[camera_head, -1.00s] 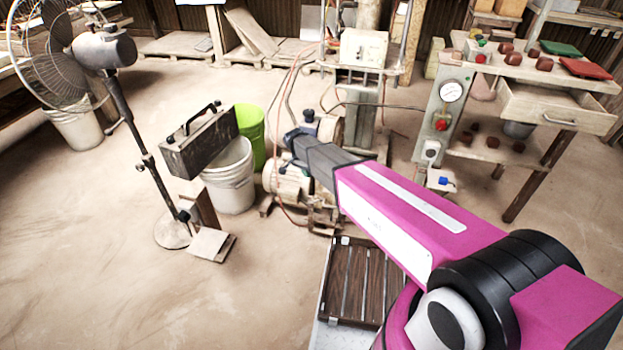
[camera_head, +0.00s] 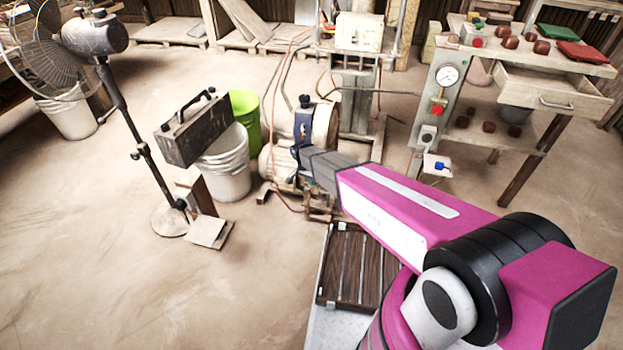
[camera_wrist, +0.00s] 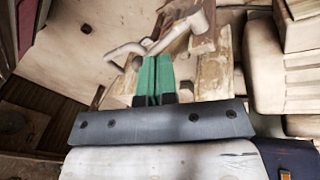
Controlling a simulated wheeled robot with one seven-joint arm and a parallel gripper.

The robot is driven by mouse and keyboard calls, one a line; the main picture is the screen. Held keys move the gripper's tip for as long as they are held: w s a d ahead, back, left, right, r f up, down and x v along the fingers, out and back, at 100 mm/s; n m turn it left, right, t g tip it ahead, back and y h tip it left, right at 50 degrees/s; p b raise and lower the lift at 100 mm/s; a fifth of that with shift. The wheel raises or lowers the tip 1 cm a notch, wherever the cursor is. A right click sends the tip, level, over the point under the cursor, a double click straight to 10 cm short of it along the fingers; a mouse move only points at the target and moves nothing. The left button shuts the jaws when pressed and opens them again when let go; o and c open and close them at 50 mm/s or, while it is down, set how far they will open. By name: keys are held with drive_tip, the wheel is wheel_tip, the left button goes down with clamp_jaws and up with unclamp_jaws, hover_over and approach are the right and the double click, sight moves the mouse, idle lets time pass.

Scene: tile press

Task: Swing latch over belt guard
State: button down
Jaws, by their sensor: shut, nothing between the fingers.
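My gripper (camera_head: 299,153) is at the left side of the motor-and-pump unit in the head view. In the wrist view my gripper (camera_wrist: 154,60) shows two green fingers close together, with a dark bolted bar behind them and nothing held. A blue upright plate, seemingly the latch (camera_head: 303,125), has a dark knob on top and stands just above my gripper against the round cream housing that seems to be the belt guard (camera_head: 325,126). A dark blue piece (camera_wrist: 287,160) shows at the wrist view's lower right. Contact between gripper and latch cannot be told.
A white bucket (camera_head: 228,178), a green bucket (camera_head: 244,112) and a dark toolbox (camera_head: 194,130) stand left of the unit. A fan (camera_head: 95,38) stands further left. A gauge panel (camera_head: 437,100) and bench are right. The lower left floor is open.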

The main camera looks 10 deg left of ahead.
drive_tip(key=shift+d, duration=0.1)
drive_tip(key=shift+d+f+y, duration=0.2)
drive_tip(key=shift+d+y, duration=0.05)
drive_tip(key=shift+y, duration=0.45)
drive_tip(key=shift+a, duration=0.1)
